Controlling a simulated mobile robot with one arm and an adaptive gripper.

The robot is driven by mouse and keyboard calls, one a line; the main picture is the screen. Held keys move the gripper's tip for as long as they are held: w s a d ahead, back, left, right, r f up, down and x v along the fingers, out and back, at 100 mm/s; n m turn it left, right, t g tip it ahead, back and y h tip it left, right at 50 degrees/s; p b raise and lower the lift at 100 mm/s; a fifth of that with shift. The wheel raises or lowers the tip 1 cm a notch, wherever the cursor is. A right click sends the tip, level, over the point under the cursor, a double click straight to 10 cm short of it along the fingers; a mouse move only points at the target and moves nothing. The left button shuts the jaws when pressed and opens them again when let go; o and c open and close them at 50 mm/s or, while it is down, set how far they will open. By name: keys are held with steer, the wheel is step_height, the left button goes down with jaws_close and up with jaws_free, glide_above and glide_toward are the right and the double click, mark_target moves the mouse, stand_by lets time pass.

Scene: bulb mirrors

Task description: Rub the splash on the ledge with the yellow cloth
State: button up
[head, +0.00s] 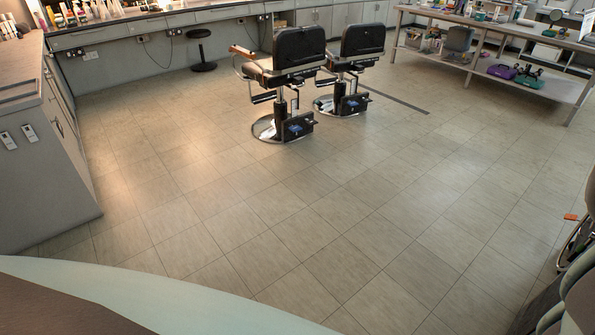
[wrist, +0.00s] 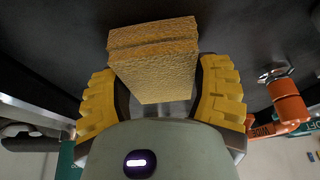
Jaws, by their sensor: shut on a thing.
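The yellow cloth (wrist: 153,64) is a thick, folded, sponge-like block in the wrist view. My gripper (wrist: 160,82) has yellow ribbed fingers, one on each side of the cloth, and is shut on it. The cloth stands out past the fingertips against a dark surface (wrist: 60,45); whether it touches that surface I cannot tell. My gripper and the cloth do not show in the head view. I cannot make out the splash in either view, nor tell which surface is the ledge.
A counter (head: 180,20) runs along the back wall, and a grey cabinet (head: 40,170) stands at left. Two black salon chairs (head: 300,52) (head: 362,42) and a stool (head: 201,50) stand at the back. A loaded table (head: 545,85) is at right. The middle floor (head: 270,220) is clear.

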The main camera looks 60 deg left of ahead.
steer(key=shift+s+d+p, duration=0.2)
steer(key=shift+s+p, duration=0.35)
steer(key=shift+s, duration=1.4)
step_height(320, 180, up, 6)
steer(key=p, duration=0.6)
steer(key=shift+w, duration=0.1)
step_height(320, 180, up, 3)
steer(key=p, duration=0.3)
